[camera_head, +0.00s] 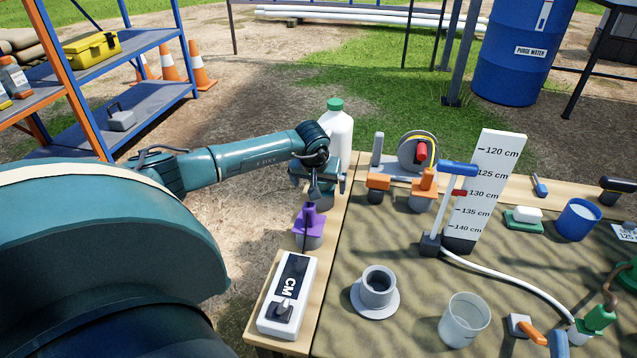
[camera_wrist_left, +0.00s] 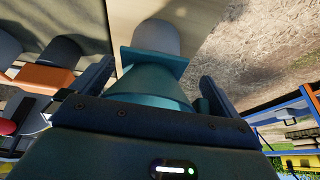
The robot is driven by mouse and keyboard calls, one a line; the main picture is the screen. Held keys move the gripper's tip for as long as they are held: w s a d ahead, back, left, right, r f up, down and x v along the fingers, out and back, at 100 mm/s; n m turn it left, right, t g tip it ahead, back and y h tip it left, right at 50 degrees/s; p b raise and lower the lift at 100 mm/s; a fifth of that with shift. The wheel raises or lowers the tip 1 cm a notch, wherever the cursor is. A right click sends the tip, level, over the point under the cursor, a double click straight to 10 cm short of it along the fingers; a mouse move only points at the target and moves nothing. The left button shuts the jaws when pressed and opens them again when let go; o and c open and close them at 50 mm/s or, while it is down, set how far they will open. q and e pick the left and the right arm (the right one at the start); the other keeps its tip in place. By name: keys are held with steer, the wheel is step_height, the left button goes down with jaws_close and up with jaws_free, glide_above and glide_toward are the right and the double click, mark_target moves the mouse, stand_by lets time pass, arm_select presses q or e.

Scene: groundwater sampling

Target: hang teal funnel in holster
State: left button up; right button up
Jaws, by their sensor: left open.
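The teal funnel (camera_wrist_left: 150,72), with a square collar, shows in the left wrist view between my left gripper's two spread fingers. Its narrow end goes into a rounded grey holster (camera_wrist_left: 157,36) at the wooden table edge. The holster also shows in the head view (camera_head: 323,203), below the gripper; there the arm and gripper hide most of the funnel. My left gripper (camera_head: 318,183) is open around the funnel, with gaps showing beside it in the wrist view. My right gripper is in neither view.
A purple piece (camera_head: 309,222) in a grey holder stands just nearer along the edge. A white bottle (camera_head: 338,133) with a green cap stands behind the gripper. Orange pieces (camera_head: 422,186) in grey holders stand to the right. A white CM box (camera_head: 288,296) lies at the near left corner.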

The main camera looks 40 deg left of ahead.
arm_select(q)
steer(key=p+v, duration=0.3)
steer(key=v, duration=0.3)
steer(key=shift+r, duration=0.3)
steer(key=p+v, duration=0.2)
steer(key=v, duration=0.4)
steer(key=shift+s+r, duration=0.15)
steer(key=shift+r, duration=0.1)
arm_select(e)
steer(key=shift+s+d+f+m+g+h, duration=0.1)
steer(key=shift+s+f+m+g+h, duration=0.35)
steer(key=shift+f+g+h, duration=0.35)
arm_select(q)
steer(key=shift+d, duration=0.1)
